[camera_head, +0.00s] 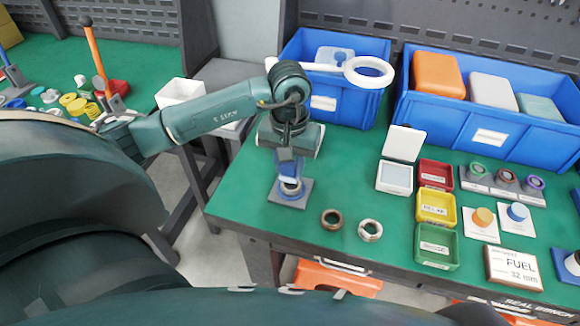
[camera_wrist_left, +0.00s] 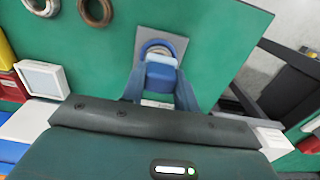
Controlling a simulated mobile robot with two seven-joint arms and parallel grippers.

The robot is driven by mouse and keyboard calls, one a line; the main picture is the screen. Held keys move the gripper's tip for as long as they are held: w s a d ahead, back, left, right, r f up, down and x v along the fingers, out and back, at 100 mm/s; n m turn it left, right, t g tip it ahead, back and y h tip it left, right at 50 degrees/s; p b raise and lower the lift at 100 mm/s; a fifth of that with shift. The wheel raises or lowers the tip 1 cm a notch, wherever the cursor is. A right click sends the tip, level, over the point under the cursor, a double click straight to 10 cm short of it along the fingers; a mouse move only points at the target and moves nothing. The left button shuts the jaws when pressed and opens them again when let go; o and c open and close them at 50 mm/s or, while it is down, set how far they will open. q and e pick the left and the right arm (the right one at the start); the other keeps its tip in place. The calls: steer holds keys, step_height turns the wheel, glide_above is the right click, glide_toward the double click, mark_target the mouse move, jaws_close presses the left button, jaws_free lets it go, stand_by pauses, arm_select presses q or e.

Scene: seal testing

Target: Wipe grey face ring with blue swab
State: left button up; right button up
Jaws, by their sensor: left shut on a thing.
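My left gripper (camera_head: 289,172) is shut on a blue swab (camera_wrist_left: 163,72) and points down at the left front part of the green bench. The grey face ring (camera_head: 291,189) sits on a small grey square plate (camera_head: 297,201) under the swab. I cannot tell whether the swab touches the ring. My right gripper is in neither view.
A brown ring (camera_head: 332,219) and a pale ring (camera_head: 369,230) lie right of the plate. Red (camera_head: 436,174), yellow (camera_head: 436,208) and green (camera_head: 438,246) trays stand further right. Blue bins (camera_head: 335,107) line the back. The bench's front-left corner is clear.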

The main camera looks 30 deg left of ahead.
arm_select(q)
steer(key=shift+r+p, duration=0.9)
steer(key=shift+r, duration=1.15)
